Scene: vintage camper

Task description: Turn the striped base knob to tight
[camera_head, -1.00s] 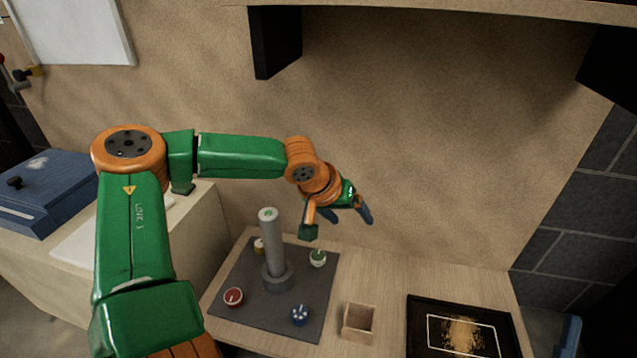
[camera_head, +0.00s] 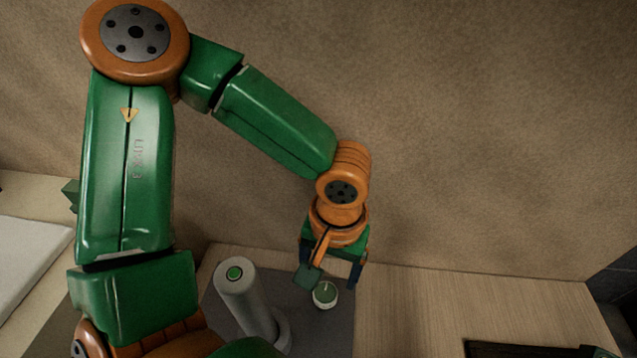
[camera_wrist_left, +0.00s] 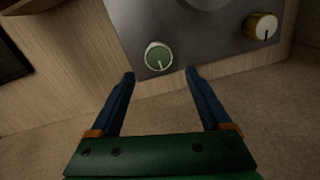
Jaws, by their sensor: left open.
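My left gripper (camera_head: 331,276) points down over the grey mat, open, with a finger on each side of the green knob's position. In the left wrist view the gripper (camera_wrist_left: 160,75) is open and empty, and the green knob (camera_wrist_left: 158,57) with a pale rim and pointer line lies just beyond the fingertips. The same green knob (camera_head: 325,295) shows below the gripper in the head view. A white-topped knob with a yellowish-brown side (camera_wrist_left: 262,27) stands farther right in the wrist view. I cannot make out clear stripes on either knob. My right gripper is not in view.
A grey upright post (camera_head: 247,303) with a green top stands left of the gripper on the grey mat (camera_head: 335,338). A black tray (camera_head: 525,350) lies at the lower right. The wooden counter (camera_head: 430,305) between is clear. A wall is close behind.

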